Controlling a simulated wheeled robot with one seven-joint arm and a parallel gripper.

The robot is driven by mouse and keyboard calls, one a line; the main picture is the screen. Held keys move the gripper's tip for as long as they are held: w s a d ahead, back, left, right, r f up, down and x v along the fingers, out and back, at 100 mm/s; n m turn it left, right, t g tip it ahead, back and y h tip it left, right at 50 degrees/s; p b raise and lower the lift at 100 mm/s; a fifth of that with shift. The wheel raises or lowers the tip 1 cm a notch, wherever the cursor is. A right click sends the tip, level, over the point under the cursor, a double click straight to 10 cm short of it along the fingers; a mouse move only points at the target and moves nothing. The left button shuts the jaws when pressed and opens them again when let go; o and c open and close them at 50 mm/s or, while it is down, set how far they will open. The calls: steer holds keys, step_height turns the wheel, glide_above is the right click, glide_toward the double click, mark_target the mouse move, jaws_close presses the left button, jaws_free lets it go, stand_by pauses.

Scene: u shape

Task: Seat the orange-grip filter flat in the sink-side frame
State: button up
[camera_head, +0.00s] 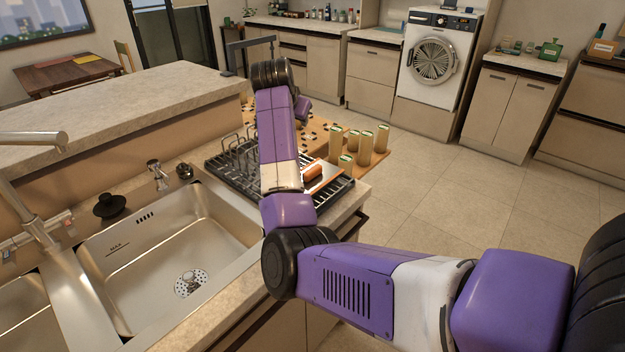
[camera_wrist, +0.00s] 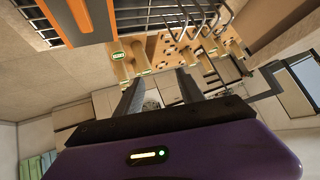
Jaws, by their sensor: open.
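In the wrist view the orange grip (camera_wrist: 55,17) and the dark plate (camera_wrist: 91,20) show at the upper left, next to the wire bars (camera_wrist: 165,17). My gripper (camera_wrist: 158,80) is open and empty, its two fingers apart and clear of the filter. In the head view my arm hides most of the gripper and part of the rack. I cannot make out a separate sink-side frame.
The steel sink (camera_head: 205,237) is left of the rack, with a tap (camera_head: 35,140) and black stopper (camera_head: 109,206). Several wooden cylinders with green-marked tops (camera_head: 365,151) stand on a wooden surface behind the rack. A raised counter (camera_head: 120,100) runs at left. The tiled floor (camera_head: 470,190) is clear at right.

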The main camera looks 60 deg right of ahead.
mark_target(312, 169)
steer(key=s+a+f+m+g+y, duration=0.3)
steer(key=s+a+f+g+y, duration=0.1)
steer(key=s+a+f+y, duration=0.15)
steer(key=shift+h, duration=0.35)
steer(key=x, duration=0.2)
steer(key=p+x, duration=0.1)
steer(key=x, duration=0.1)
steer(key=s+x, duration=0.1)
steer(key=x, duration=0.1)
steer(key=shift+a+f, duration=0.2)
steer(key=shift+d+f, duration=0.25)
steer(key=shift+f, duration=0.4)
steer(key=shift+c, duration=0.4)
jaws_close()
